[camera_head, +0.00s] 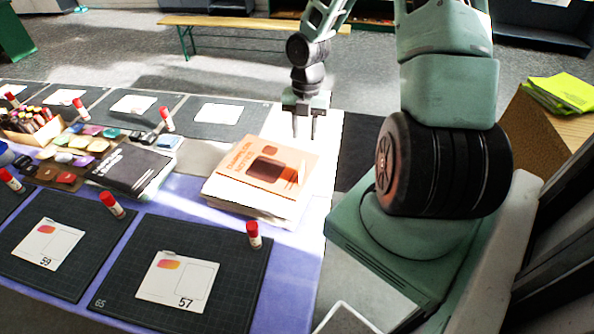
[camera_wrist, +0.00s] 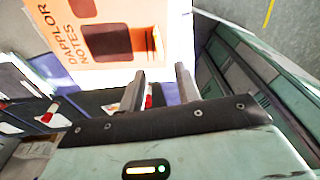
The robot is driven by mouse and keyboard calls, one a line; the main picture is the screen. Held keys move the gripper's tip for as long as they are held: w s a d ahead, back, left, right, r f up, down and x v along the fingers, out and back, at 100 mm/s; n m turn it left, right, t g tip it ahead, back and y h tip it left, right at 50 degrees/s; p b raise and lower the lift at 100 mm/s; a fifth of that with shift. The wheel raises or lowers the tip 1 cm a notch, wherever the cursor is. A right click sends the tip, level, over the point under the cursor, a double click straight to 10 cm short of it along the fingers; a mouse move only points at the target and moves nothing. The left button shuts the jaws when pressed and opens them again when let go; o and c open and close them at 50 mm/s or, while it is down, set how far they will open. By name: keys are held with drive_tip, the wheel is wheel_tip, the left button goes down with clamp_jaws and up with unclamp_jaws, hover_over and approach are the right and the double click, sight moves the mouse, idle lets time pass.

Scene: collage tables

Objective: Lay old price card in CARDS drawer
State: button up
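My gripper (camera_head: 305,132) hangs just behind the stack topped by an orange book, over the white table strip. Its two fingers point down and stand apart. In the wrist view the fingers (camera_wrist: 161,74) are also apart, with nothing held between them. A white card marked 57 (camera_head: 178,281) lies on the front right dark mat. A white card marked 59 (camera_head: 47,246) lies on the mat to its left. I cannot tell which card, if any, is the old price card. No drawer marked CARDS can be made out in either view.
The orange-covered stack (camera_head: 265,174) stands near my gripper; its cover also fills the upper wrist view (camera_wrist: 105,30). A dark book (camera_head: 128,168), glue sticks (camera_head: 253,235) and several cutting mats (camera_head: 222,121) crowd the table. Yellow-green sheets (camera_head: 562,92) lie at the right. A bench (camera_head: 240,22) stands behind.

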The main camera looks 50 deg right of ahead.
sight(302, 165)
drive_tip(key=f, duration=0.5)
drive_tip(key=a+f, duration=0.1)
drive_tip(key=f, duration=0.2)
drive_tip(key=shift+s, duration=0.25)
drive_tip(key=shift+a+f+p, duration=0.15)
drive_tip(key=shift+f+p, duration=0.35)
drive_tip(key=shift+f, duration=0.85)
drive_tip(key=shift+a+f+p, duration=0.15)
drive_tip(key=shift+f+p, duration=0.3)
drive_tip(key=shift+f, duration=0.85)
clamp_jaws()
